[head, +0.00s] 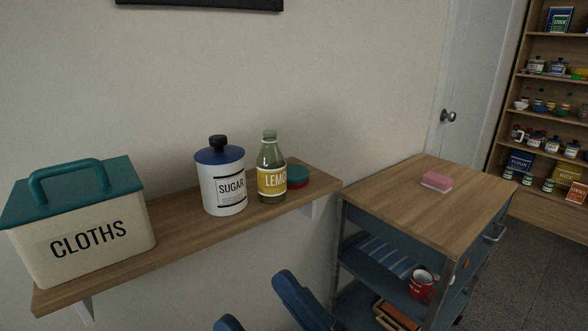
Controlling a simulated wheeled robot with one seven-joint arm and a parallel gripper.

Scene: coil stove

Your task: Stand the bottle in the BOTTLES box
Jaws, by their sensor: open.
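The green glass bottle (270,168) with a yellow lemon label stands upright on the wall shelf, close to the right of the sugar canister. Its green cap is on. My gripper (254,299) shows at the bottom edge as two blue fingers spread apart. It is open and empty, below and in front of the shelf, apart from the bottle. Most of the gripper is cut off by the frame. No box marked BOTTLES can be made out in this view.
The wooden shelf (180,238) also holds a CLOTHS bin (85,240), a white SUGAR canister (222,185) and a round green-and-red tin (297,176) behind the bottle. A trolley (430,200) at right carries a pink sponge (437,181); a red mug (422,284) sits lower.

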